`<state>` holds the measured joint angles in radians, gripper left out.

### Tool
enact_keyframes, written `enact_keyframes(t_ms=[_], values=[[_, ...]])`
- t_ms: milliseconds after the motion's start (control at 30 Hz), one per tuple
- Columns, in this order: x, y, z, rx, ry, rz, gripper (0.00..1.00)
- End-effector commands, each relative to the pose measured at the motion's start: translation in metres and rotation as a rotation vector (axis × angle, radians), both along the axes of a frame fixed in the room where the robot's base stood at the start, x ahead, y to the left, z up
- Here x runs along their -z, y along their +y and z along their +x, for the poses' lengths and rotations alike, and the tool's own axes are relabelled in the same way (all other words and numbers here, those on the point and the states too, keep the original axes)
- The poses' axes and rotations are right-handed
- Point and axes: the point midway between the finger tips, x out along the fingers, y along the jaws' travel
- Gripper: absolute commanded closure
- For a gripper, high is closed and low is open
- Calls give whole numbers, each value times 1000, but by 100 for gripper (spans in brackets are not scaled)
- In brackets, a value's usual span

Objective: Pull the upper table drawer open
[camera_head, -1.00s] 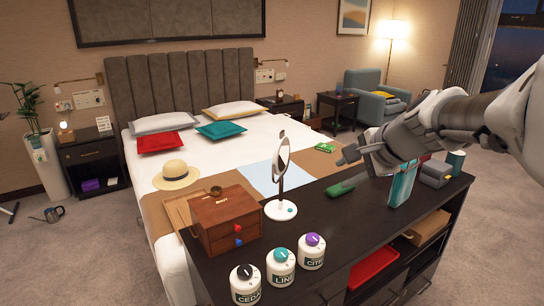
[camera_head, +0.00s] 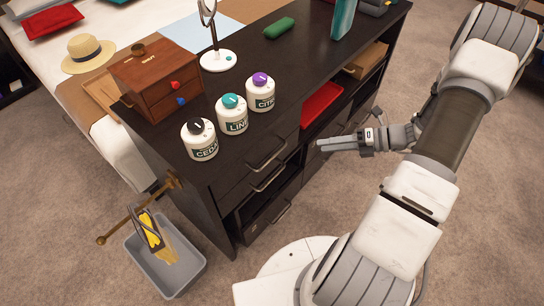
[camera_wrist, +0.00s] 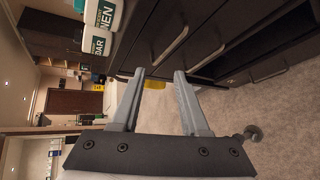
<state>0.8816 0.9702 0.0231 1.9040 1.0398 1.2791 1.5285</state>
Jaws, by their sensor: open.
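The dark table (camera_head: 232,172) has drawers stacked in its front near the left end. The upper drawer's bar handle (camera_head: 267,153) is at the top of the stack, and it also shows in the wrist view (camera_wrist: 172,46). A second handle (camera_head: 268,179) sits just below. The upper drawer looks shut. My gripper (camera_head: 318,144) is open and empty, in front of the table and right of the handles, its fingers pointing left. In the wrist view my open fingers (camera_wrist: 159,73) appear below the upper handle, apart from it.
Three labelled jars, including a purple-topped one (camera_head: 260,92), stand near the front edge above the drawers. A small wooden box (camera_head: 155,80) and a mirror (camera_head: 218,60) stand behind. A grey bin (camera_head: 165,262) is on the floor left of the table. Carpet in front is open.

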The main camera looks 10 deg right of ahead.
Motion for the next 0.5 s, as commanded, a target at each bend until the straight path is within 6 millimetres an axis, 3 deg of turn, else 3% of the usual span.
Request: enact_keyframes(t_ms=[33,200,500], values=[[19,-1,-8,52,51,79,55],[48,-1,-25,173,172,278,55],[61,8,-26,222,223,367,55]])
